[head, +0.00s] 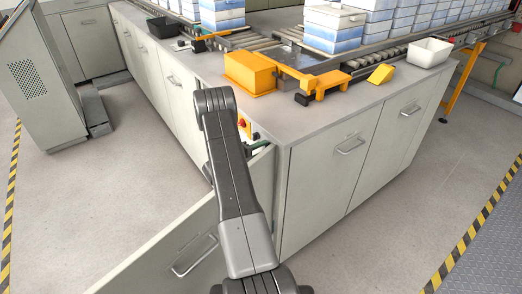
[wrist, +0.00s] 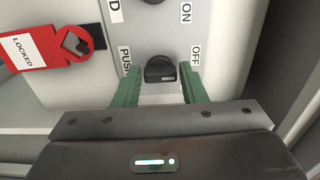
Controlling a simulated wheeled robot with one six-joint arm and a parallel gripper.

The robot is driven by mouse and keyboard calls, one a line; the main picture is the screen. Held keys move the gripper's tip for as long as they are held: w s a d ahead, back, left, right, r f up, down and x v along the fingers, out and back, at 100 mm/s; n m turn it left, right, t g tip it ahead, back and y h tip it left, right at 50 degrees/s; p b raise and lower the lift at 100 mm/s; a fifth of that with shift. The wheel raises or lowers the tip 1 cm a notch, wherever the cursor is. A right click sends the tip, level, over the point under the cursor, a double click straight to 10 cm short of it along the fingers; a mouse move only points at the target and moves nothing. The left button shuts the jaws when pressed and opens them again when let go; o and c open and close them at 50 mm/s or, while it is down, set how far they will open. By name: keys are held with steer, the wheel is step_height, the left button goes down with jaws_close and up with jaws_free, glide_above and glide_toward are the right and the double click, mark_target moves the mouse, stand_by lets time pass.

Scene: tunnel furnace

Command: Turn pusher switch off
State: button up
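The pusher switch (wrist: 160,71) is a black rotary knob on a light grey panel in the wrist view. It has an OFF label to its right and a partly hidden label beginning "PUS" to its left. An ON label stands higher up at the right. I cannot clearly tell which way the knob is set. My gripper (wrist: 160,78) is open, with one green finger on each side of the knob and small gaps visible. In the head view my arm mostly hides the gripper; a bit of green (head: 258,146) shows by the open cabinet.
A second black knob is cut off at the top of the wrist view. A red LOCKED tag (wrist: 45,48) hangs to the left.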

steer(key=shift+o, duration=1.4)
steer(key=v, duration=1.4)
steer(key=shift+b, duration=0.3)
steer(key=shift+d, duration=0.1)
steer(key=x, duration=1.4)
steer(key=shift+p, duration=0.3)
